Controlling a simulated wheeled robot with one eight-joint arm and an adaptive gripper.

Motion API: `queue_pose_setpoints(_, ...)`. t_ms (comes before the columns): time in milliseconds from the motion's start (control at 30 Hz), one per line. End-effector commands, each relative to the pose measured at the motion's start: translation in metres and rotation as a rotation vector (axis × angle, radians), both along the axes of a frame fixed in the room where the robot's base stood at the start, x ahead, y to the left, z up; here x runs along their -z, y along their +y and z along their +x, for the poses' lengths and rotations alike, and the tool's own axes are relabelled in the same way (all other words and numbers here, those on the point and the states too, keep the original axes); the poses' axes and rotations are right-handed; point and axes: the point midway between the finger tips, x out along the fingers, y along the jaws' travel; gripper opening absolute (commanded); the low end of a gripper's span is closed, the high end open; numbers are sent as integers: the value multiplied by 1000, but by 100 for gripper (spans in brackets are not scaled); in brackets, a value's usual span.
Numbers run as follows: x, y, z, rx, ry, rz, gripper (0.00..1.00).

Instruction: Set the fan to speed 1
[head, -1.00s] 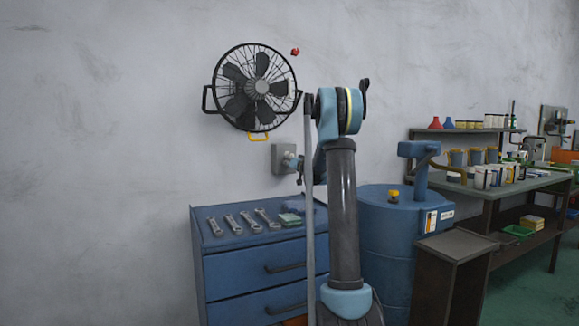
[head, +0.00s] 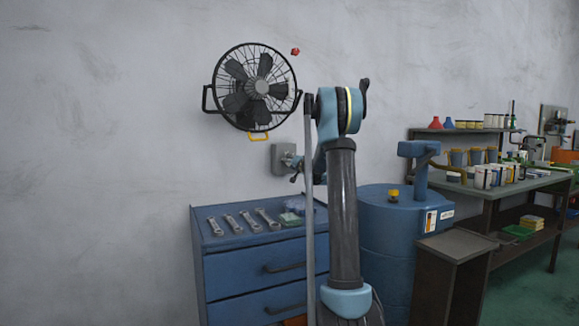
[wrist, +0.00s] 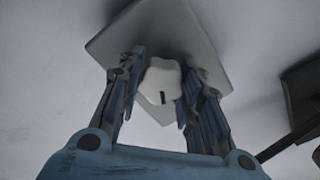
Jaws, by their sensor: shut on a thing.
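The black wall fan (head: 257,87) hangs on the grey wall, with a yellow handle-like piece (head: 259,136) under it. Below it is a grey control box (head: 280,155), which also shows in the wrist view (wrist: 175,32). A pale knob (wrist: 161,78) with a dark mark, on its lower right in the wrist view, sits on the box face. My gripper (wrist: 160,88) has a finger on each side of the knob and is shut on it. In the head view my gripper (head: 292,164) is at the box, partly hidden by my arm.
A blue drawer cabinet (head: 255,272) with several wrenches (head: 245,221) on top stands below the box. A blue drum (head: 385,235) stands to the right, and a workbench (head: 520,187) with pots and bottles is farther right. The wall left of the fan is bare.

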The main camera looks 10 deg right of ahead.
Motion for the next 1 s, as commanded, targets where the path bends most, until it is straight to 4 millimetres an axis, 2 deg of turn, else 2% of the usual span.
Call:
queue_pose_setpoints(433,1,-4,1,7,78,239,9)
queue_pose_setpoints(1000,2,-4,1,7,91,281,8)
